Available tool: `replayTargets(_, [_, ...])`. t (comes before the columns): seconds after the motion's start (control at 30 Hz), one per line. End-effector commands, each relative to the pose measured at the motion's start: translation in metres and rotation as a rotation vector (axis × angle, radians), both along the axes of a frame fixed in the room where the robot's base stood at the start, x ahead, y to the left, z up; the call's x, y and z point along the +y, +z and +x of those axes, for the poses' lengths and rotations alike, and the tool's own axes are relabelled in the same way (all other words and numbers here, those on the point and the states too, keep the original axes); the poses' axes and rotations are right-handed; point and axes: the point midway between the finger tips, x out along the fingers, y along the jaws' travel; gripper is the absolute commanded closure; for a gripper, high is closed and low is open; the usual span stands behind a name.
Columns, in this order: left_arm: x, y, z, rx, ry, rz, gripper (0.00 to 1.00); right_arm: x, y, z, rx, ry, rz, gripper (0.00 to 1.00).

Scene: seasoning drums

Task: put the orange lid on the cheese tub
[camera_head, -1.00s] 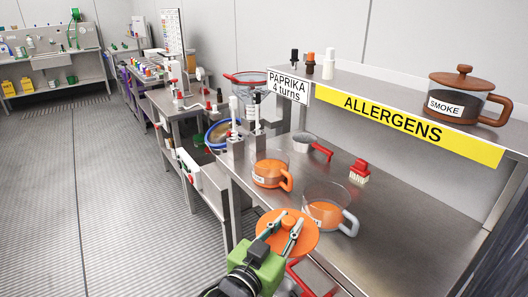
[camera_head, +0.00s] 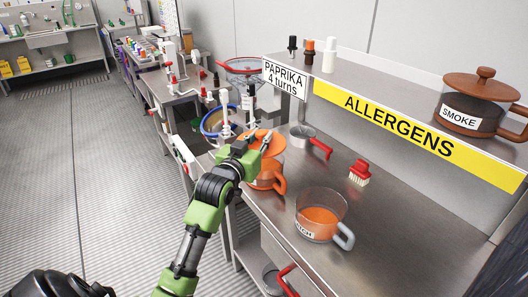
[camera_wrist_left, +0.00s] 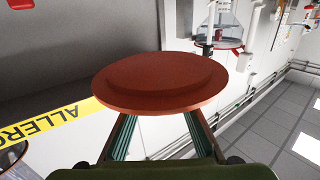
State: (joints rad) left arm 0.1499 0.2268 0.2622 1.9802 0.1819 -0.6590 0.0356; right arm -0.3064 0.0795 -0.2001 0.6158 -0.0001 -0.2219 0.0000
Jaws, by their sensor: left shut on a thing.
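My left gripper (camera_head: 262,143) is shut on the orange lid (camera_head: 268,134), a flat disc. In the left wrist view the lid (camera_wrist_left: 160,82) fills the middle beyond the fingers, and its grip point is hidden. The lid is over an orange-handled glass tub (camera_head: 264,177) with orange contents, partly covered by the gripper. I cannot tell whether lid and rim touch. This tub's label is hidden now, so I cannot confirm that it is the cheese tub. A second, open tub (camera_head: 321,217) with a grey handle and orange contents stands nearer, its label partly readable. My right gripper is not in view.
A red brush (camera_head: 359,173) and a red-handled pan (camera_head: 303,137) stand on the steel bench. The raised shelf behind has a yellow ALLERGENS strip (camera_head: 400,130) and a brown-lidded SMOKE pot (camera_head: 475,105). Bare bench lies right of the grey-handled tub.

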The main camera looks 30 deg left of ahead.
Motion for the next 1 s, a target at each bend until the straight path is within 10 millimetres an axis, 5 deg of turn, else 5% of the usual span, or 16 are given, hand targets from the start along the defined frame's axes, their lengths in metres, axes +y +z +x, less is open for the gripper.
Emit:
replayTargets(0.4, [0.022,-0.055,0.048,0.0,0.0,0.001,1.0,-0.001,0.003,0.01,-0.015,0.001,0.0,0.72])
replayTargets(0.8, [0.026,-0.092,0.055,0.001,0.0,0.001,1.0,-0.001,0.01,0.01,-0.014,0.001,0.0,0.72])
replayTargets(1.0, [0.025,-0.095,0.055,-0.002,0.0,0.001,1.0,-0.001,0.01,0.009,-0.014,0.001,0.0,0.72])
